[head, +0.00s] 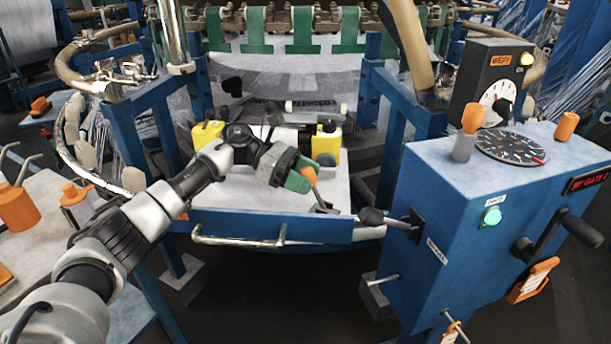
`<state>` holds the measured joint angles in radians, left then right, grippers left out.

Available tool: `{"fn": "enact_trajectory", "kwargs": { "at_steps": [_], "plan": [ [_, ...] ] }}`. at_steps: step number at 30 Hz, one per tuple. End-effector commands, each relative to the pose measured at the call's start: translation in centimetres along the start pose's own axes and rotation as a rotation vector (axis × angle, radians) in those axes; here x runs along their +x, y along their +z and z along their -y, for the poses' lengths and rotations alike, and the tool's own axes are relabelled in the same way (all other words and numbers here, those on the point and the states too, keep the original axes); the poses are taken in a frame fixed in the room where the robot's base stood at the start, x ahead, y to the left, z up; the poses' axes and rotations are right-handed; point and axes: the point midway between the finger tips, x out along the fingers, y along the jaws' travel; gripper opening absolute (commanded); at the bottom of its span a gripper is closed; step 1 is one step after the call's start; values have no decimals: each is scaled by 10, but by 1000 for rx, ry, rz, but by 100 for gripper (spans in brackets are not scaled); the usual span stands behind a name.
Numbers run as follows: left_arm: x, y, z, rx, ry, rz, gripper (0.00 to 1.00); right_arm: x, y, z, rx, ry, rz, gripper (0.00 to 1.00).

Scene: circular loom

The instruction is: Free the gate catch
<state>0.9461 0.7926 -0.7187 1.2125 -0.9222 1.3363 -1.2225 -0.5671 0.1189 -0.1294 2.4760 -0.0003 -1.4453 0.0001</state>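The gate is a blue panel (275,228) with a chrome bar handle (240,239) across the front of the loom. My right gripper is out of view.
The cabinet bears a round dial (511,147), a lit green lamp (491,216), a black crank (545,235) and a red display reading GATE.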

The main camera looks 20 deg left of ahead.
Motion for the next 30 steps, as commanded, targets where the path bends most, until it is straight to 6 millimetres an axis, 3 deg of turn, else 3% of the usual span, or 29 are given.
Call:
{"fn": "enact_trajectory", "kwargs": {
  "at_steps": [8,21,30],
  "plan": [
    [-7,2,0,1,1,3,59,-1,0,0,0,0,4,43],
    [-88,1,0,0,3,1,59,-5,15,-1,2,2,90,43],
    [-109,0,0,1,0,1,59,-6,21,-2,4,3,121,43]
  ]
}}
